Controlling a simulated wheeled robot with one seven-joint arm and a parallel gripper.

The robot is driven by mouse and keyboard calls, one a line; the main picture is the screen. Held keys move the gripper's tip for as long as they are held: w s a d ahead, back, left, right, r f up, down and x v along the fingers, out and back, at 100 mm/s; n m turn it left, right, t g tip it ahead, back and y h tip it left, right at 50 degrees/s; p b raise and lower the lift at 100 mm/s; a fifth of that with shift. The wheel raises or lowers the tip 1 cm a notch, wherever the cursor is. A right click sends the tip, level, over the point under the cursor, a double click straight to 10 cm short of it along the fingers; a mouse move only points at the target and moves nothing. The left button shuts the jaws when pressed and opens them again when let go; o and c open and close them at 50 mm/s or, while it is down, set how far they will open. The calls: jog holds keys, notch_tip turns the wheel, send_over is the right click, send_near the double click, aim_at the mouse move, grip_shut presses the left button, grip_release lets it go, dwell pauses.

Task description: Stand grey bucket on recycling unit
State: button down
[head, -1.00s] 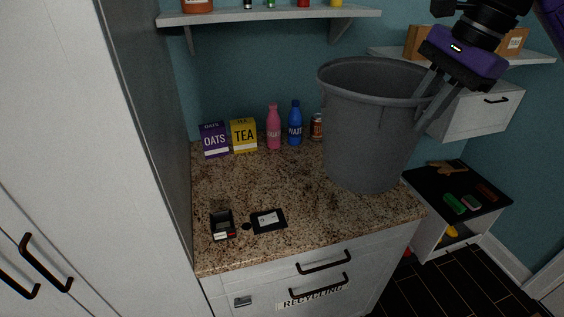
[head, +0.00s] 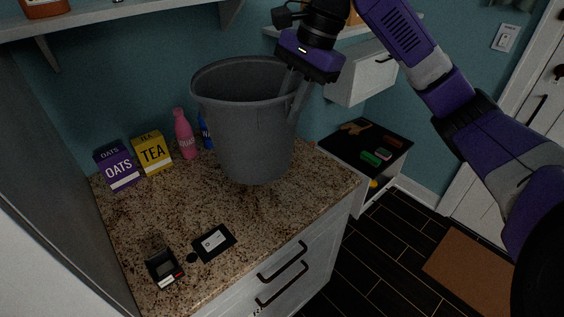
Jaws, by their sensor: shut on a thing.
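The grey bucket (head: 240,125) is upright over the right back part of the recycling unit's speckled granite top (head: 185,215). I cannot tell whether its base touches the top. My gripper (head: 297,98) comes down from above right, with its fingers on either side of the bucket's right wall near the rim, shut on it. The unit's white front (head: 320,275) has dark handles. The bucket hides part of the blue bottle (head: 205,132) and whatever stands behind it.
An oats box (head: 117,168), a tea box (head: 152,153) and a pink bottle (head: 184,136) stand at the back left. A black card (head: 213,243) and a small black device (head: 163,267) lie near the front left. A wall cabinet (head: 360,72) hangs at right. The top's middle is clear.

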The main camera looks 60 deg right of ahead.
notch_tip(320, 180, down, 14)
jog(key=shift+f+b, duration=0.15)
jog(key=shift+b, duration=0.15)
dwell(0.3)
jog(key=c, duration=1.3)
grip_release()
jog(key=shift+f, duration=0.15)
jog(key=shift+s, duration=0.1)
